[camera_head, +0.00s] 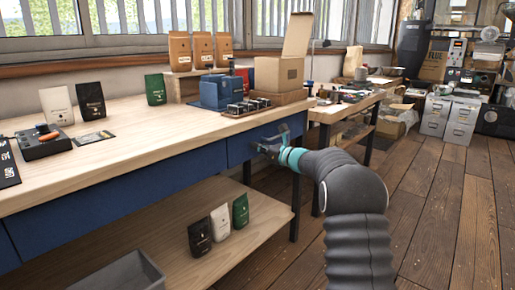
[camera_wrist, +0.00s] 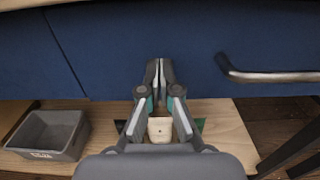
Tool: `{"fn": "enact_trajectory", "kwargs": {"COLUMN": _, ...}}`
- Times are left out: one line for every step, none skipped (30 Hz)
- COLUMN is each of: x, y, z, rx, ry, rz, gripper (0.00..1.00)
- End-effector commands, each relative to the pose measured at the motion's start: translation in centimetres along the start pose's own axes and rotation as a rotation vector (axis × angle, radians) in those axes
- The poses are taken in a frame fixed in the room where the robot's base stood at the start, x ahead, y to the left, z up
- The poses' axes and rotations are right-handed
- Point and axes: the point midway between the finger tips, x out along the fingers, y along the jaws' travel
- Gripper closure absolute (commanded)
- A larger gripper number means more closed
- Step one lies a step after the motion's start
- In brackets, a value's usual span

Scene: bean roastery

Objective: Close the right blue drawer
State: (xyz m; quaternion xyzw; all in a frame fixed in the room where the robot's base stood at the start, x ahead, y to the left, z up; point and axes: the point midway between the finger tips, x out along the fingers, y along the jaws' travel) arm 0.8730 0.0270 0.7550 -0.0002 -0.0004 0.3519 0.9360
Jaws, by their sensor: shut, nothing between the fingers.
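The right blue drawer (camera_head: 240,147) is under the right end of the wooden workbench. It looks flush or nearly flush with the blue front beside it; a small gap cannot be told. Its front (camera_wrist: 200,40) fills much of the wrist view, with a metal bar handle (camera_wrist: 272,76) at the right. My gripper (camera_wrist: 160,64) is shut and empty, its fingertips pointing at the drawer front, left of the handle. Whether they touch it is unclear. In the head view, my gripper (camera_head: 268,147) is in front of the drawer and hides part of it.
A lower shelf (camera_head: 262,215) holds several small bags and a grey bin (camera_head: 120,272); the bin also shows in the wrist view (camera_wrist: 48,135). Bags, boxes and a blue device (camera_head: 222,91) stand on the worktop. Wooden floor (camera_head: 430,200) is open to the right.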

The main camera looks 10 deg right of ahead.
Motion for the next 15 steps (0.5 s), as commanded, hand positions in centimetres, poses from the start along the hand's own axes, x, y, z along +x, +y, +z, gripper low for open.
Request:
{"fn": "enact_trajectory", "kwargs": {"x": -1.1, "y": -0.5, "z": -0.2, "rx": 0.0, "ry": 0.0, "rz": -0.006, "gripper": 1.0}}
{"fn": "enact_trajectory", "kwargs": {"x": -1.6, "y": -0.6, "z": -0.2, "rx": 0.001, "ry": 0.0, "rz": -0.007, "gripper": 1.0}}
{"fn": "enact_trajectory", "kwargs": {"x": -2.2, "y": -0.7, "z": -0.2, "rx": 0.001, "ry": -0.001, "rz": -0.007, "gripper": 1.0}}
{"fn": "enact_trajectory", "kwargs": {"x": -2.9, "y": -0.7, "z": -0.1, "rx": 0.001, "ry": 0.0, "rz": -0.008, "gripper": 1.0}}
{"fn": "enact_trajectory", "kwargs": {"x": -3.6, "y": -0.7, "z": -0.1, "rx": 0.002, "ry": 0.0, "rz": -0.008, "gripper": 1.0}}
{"fn": "enact_trajectory", "kwargs": {"x": -4.4, "y": -0.7, "z": -0.1, "rx": 0.002, "ry": 0.0, "rz": -0.007, "gripper": 1.0}}
{"fn": "enact_trajectory", "kwargs": {"x": -5.1, "y": -0.7, "z": -0.1, "rx": 0.002, "ry": 0.0, "rz": -0.009, "gripper": 1.0}}
{"fn": "enact_trajectory", "kwargs": {"x": -5.9, "y": -0.9, "z": -0.1, "rx": 0.002, "ry": 0.001, "rz": -0.011, "gripper": 1.0}}
{"fn": "enact_trajectory", "kwargs": {"x": -6.8, "y": -0.9, "z": -0.1, "rx": 0.001, "ry": 0.0, "rz": -0.012, "gripper": 1.0}}
{"fn": "enact_trajectory", "kwargs": {"x": -7.5, "y": -1.0, "z": -0.1, "rx": 0.001, "ry": 0.001, "rz": -0.013, "gripper": 1.0}}
{"fn": "enact_trajectory", "kwargs": {"x": -8.1, "y": -1.1, "z": -0.1, "rx": 0.001, "ry": 0.001, "rz": -0.015, "gripper": 1.0}}
{"fn": "enact_trajectory", "kwargs": {"x": -8.9, "y": -1.2, "z": -0.1, "rx": 0.001, "ry": 0.001, "rz": -0.015, "gripper": 1.0}}
{"fn": "enact_trajectory", "kwargs": {"x": -9.4, "y": -1.2, "z": -0.1, "rx": 0.001, "ry": 0.001, "rz": -0.015, "gripper": 1.0}}
{"fn": "enact_trajectory", "kwargs": {"x": -9.9, "y": -1.2, "z": -0.1, "rx": 0.001, "ry": 0.001, "rz": -0.016, "gripper": 1.0}}
{"fn": "enact_trajectory", "kwargs": {"x": -10.5, "y": -1.2, "z": -0.1, "rx": 0.001, "ry": 0.001, "rz": -0.016, "gripper": 1.0}}
